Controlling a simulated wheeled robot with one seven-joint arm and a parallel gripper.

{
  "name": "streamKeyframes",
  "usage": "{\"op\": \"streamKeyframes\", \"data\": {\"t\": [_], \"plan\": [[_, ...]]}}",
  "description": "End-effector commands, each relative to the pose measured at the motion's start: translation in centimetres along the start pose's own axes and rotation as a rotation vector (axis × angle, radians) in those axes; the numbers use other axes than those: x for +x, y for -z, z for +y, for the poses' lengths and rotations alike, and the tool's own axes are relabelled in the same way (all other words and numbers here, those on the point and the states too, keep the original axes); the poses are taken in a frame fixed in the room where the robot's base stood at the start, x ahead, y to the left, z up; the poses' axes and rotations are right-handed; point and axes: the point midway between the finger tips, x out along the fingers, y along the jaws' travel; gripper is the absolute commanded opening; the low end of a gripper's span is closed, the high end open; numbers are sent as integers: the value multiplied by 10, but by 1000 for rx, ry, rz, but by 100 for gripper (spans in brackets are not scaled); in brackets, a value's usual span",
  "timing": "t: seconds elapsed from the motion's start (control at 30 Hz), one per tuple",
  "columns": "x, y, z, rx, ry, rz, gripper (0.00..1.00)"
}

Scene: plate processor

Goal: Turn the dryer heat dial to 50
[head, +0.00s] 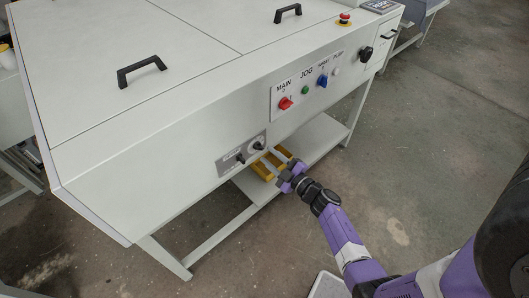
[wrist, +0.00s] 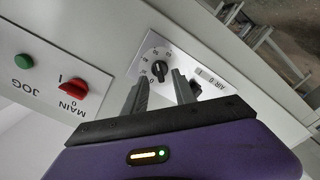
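In the head view the dial (head: 258,146) is on the small grey panel on the machine's front. My gripper (head: 272,159) is in front of and below that panel, open, its two grey fingers apart; contact with the knob cannot be told. It also shows in the wrist view (wrist: 160,78).
A black AIR switch (head: 240,158) sits beside the dial, partly behind one finger in the wrist view. The control panel (head: 312,82) has a red MAIN switch (head: 285,103), green JOG button (head: 305,90) and blue knob (head: 323,81). Yellow parts (head: 262,171) lie below the machine's front.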

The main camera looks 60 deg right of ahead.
Motion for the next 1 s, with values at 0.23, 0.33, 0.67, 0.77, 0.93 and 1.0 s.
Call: {"op": "streamKeyframes", "data": {"t": [0.23, 0.33, 0.67, 0.77, 0.93, 1.0], "plan": [[-34, -1, -1, 0, 1, -1, 33], [-39, 0, -1, 1, 1, -1, 33], [-40, 0, 0, 1, 0, 0, 33], [-40, 0, 0, 1, 0, 0, 33], [-40, 0, 0, 1, 0, 0, 33], [-40, -2, 0, -5, -2, -8, 33]]}}
